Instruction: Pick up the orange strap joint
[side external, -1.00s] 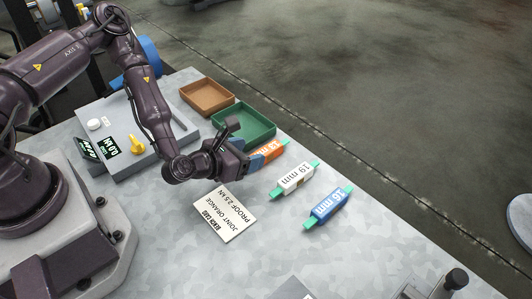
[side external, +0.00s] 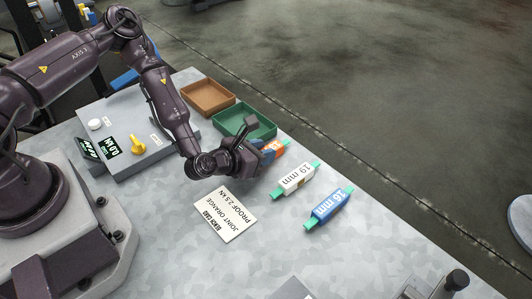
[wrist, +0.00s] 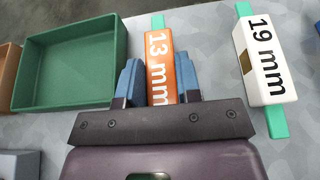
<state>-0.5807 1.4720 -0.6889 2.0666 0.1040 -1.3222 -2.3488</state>
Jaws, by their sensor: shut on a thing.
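The orange strap joint (side external: 274,148) is a block marked "13 mm" with a green strap end, lying at the table's far edge. It also shows in the wrist view (wrist: 159,68), between the two blue fingers. My gripper (wrist: 160,82) is shut on the orange joint, one finger on each side of it. In the side view my gripper (side external: 264,153) covers the near part of the joint. I cannot tell whether the joint is clear of the table. A card (side external: 225,214) reading "JOINT ORANGE, PROOF 2.5 kN" lies on the table left of the joints.
A white "19 mm" joint (side external: 295,180) and a blue "16 mm" joint (side external: 328,207) lie to the right. A green tray (side external: 244,133) and a brown tray (side external: 208,110) stand behind. A grey test unit (side external: 164,147) with a yellow knob is at left. The front table is mostly clear.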

